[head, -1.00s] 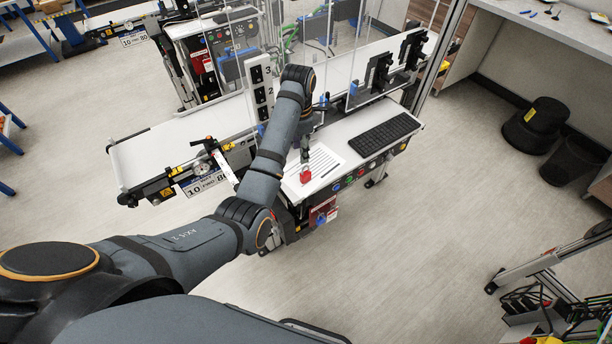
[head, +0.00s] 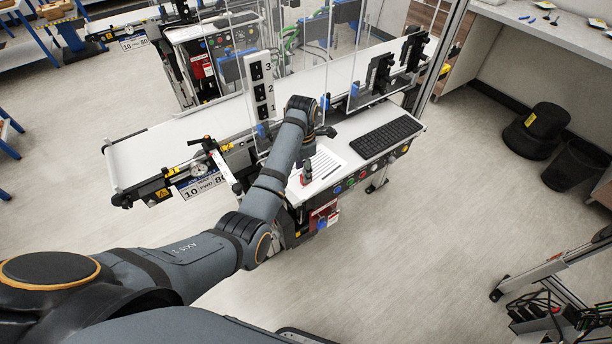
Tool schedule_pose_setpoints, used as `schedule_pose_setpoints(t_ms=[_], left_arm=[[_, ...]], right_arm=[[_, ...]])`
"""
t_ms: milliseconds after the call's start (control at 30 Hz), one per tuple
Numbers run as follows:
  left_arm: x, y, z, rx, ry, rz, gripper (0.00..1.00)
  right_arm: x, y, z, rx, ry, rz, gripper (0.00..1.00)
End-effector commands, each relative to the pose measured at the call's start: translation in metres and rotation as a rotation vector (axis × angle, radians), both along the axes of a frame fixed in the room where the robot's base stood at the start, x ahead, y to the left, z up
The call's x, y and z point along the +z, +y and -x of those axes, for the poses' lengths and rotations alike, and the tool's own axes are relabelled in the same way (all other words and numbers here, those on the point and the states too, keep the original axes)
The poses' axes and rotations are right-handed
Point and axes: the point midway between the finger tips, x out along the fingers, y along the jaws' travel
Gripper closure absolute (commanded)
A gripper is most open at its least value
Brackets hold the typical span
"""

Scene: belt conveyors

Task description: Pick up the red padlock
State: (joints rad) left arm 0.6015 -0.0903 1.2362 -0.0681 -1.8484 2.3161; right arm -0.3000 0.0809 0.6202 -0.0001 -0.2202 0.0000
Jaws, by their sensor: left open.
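The red padlock (head: 306,181) is on the printed white sheet (head: 326,163) on the worktop of the near conveyor station. Only a small part of its red body shows, low down. My left arm reaches over the worktop from the left, and its wrist bends down at the sheet. My left gripper (head: 307,168) points down at the padlock and covers much of it. It is open; I cannot tell whether its fingers touch the padlock. My right gripper is out of view.
A black keyboard (head: 385,134) lies right of the sheet. A panel with numbered switches (head: 262,87) and clear upright screens stand behind. Coloured buttons (head: 350,181) line the worktop's front edge. The white belt (head: 150,157) runs to the left.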

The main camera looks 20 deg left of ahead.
Motion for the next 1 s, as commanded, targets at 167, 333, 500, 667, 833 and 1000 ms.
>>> schedule_pose_setpoints(t_ms=[167,333,500,667,833,1000], left_arm=[[-0.0094,0.0001,0.0005,0.0,0.0,0.0,0.53],[-0.0093,0.0002,0.0004,0.0,0.0,0.0,0.59],[-0.0091,0.0002,0.0004,0.0,0.0,0.0,0.82],[-0.009,0.0002,0.0003,0.0,0.0,0.0,1.0],[-0.0088,0.0002,0.0003,0.0,0.0,0.0,1.0],[-0.005,0.0001,-0.0005,0.0,-0.003,0.0,1.0]], right_arm=[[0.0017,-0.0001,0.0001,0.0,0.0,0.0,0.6],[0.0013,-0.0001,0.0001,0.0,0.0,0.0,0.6],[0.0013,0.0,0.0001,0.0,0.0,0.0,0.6],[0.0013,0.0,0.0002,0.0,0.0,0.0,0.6],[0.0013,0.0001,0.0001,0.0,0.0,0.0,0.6],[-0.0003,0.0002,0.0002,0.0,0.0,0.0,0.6]])
